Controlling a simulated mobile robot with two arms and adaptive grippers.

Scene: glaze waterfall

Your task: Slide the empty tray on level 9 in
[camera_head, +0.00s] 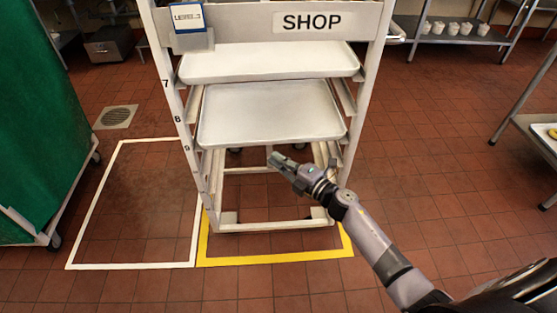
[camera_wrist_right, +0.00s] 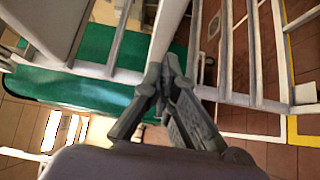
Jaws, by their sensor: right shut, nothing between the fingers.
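The empty grey tray (camera_head: 270,112) in the white rack is bare. Its front edge is about level with the number 9 on the left post, and it seems to stick out towards me. My right gripper (camera_head: 276,160) is shut and empty, just below the tray's front edge near its middle; I cannot tell whether it touches. In the right wrist view the shut fingers (camera_wrist_right: 165,78) show in front of a pale rack bar (camera_wrist_right: 168,28). My left gripper is in neither view.
Another empty tray (camera_head: 265,62) sits above, under the SHOP sign (camera_head: 307,22). The rack's base (camera_head: 270,227) stands inside a yellow floor outline (camera_head: 280,260). A green-covered rack (camera_head: 40,120) stands left, a shelf (camera_head: 540,130) right. An empty white floor outline (camera_head: 130,266) is beside the rack.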

